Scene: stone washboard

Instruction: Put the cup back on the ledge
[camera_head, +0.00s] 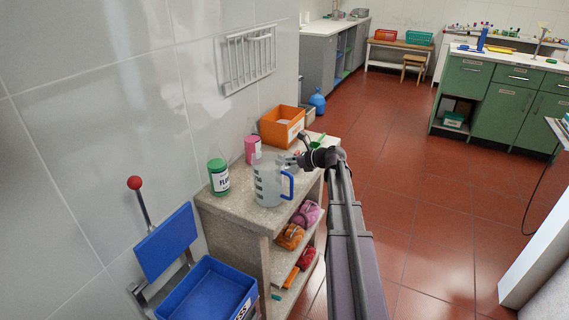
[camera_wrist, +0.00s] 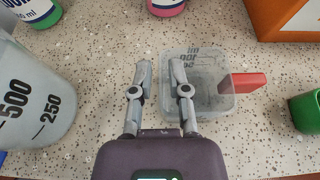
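A small clear measuring cup with a red handle (camera_wrist: 212,102) stands on the speckled stone ledge (camera_wrist: 105,60) in the wrist view. My gripper (camera_wrist: 161,68) is over the ledge at the cup's left side, fingers apart with a gap between them. The right finger overlaps the cup's left part, and the cup's left edge shows between the fingers; I cannot tell whether they touch. A green cup (camera_wrist: 307,112) is at the right edge. In the head view my gripper (camera_head: 293,160) is above the ledge (camera_head: 237,204), and the small clear cup cannot be made out there.
A large clear jug with a blue handle (camera_head: 268,184) stands close left of my gripper. Green (camera_head: 219,178) and pink (camera_head: 253,150) bottles and an orange box (camera_head: 282,126) line the wall side. A blue bin (camera_head: 208,292) is at the near end. Red floor lies right.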

